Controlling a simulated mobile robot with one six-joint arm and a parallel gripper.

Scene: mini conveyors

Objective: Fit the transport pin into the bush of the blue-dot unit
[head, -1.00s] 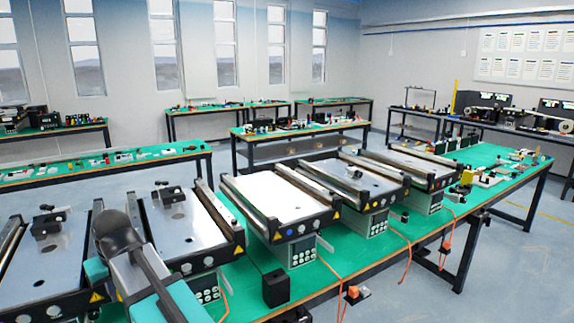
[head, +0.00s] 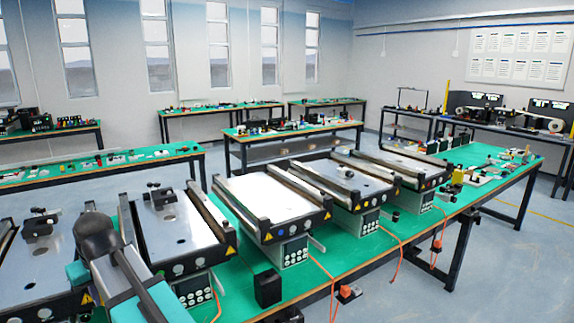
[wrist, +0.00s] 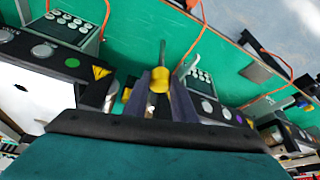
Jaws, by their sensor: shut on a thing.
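In the wrist view my gripper (wrist: 161,94) is shut on a yellow-headed pin (wrist: 158,78) whose thin shaft points up in the picture, above the green bench top. My arm's end is out of the head view's sight; only my arm shows at lower left. Several conveyor units stand in a row on the bench in the head view. The wrist view shows a green-dot unit (wrist: 42,52) at left and a purple-dot unit (wrist: 238,119) at right.
The green bench (head: 330,250) has free strips between the units and along its front edge. A black block (head: 268,289) stands at the front. Orange cables (head: 325,271) hang over the edge. Other benches stand behind and at the far right.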

